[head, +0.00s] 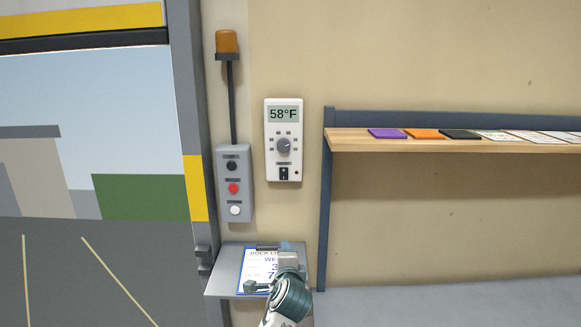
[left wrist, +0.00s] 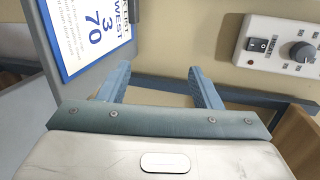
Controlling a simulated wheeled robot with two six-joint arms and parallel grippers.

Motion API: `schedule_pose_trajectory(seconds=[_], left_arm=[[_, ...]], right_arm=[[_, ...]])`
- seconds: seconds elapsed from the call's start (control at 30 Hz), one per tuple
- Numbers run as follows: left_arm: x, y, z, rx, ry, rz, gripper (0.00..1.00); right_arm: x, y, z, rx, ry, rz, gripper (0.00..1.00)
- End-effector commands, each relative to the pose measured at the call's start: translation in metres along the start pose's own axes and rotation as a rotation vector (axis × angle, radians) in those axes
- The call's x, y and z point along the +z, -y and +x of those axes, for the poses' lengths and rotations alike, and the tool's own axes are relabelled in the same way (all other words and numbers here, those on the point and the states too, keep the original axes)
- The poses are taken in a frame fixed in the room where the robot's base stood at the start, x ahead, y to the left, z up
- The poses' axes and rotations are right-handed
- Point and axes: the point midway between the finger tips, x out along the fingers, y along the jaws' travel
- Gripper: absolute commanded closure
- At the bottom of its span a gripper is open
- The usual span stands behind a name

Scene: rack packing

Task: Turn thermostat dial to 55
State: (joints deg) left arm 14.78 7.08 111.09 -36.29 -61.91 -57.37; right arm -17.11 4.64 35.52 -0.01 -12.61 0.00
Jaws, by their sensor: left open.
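The white thermostat (head: 271,174) is fixed to the wall, and its display (head: 283,114) reads 58°F. Its round grey dial (head: 283,146) sits below the display among small marks too fine to read. A black rocker switch (head: 284,174) is under the dial. In the left wrist view the dial (left wrist: 303,52) and switch (left wrist: 258,44) show at the upper right, with the display out of frame. My left gripper (left wrist: 160,84) is open and empty, apart from the thermostat. In the head view it is low, in front of the clipboard shelf. My right gripper is not in view.
A grey button box (head: 234,199) with an amber beacon (head: 227,42) stands left of the thermostat. A clipboard sheet (head: 250,262) lies on a small grey shelf (head: 222,283) below. A wooden shelf (head: 350,144) with coloured cards and its blue post (head: 322,220) are at the right.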

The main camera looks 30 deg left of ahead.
Motion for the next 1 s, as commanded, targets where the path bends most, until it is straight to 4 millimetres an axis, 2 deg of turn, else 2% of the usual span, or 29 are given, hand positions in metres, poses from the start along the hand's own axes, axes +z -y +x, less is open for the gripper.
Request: schedule_pose_trajectory(seconds=[0.03, 0.13, 0.3, 0.4, 0.5, 0.67, 1.0], left_arm=[[-0.003, 0.024, 0.006, -0.045, 0.013, 0.038, 0.42], [-0.007, 0.076, 0.016, -0.141, 0.052, 0.141, 0.42], [-0.011, 0.172, 0.024, -0.305, 0.156, 0.34, 0.42], [-0.011, 0.21, 0.023, -0.361, 0.21, 0.423, 0.42], [-0.01, 0.23, 0.022, -0.39, 0.243, 0.471, 0.42], [-0.009, 0.243, 0.029, -0.401, 0.256, 0.492, 0.42], [0.001, 0.271, 0.083, -0.397, 0.255, 0.49, 0.42]], right_arm=[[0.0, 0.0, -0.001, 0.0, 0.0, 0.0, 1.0], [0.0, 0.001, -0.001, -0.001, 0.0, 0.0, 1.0], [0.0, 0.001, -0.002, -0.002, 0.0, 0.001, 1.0], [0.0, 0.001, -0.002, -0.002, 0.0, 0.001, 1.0], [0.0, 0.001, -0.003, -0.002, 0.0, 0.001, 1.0], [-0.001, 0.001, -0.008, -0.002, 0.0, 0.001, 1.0], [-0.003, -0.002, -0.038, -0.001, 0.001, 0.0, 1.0]])
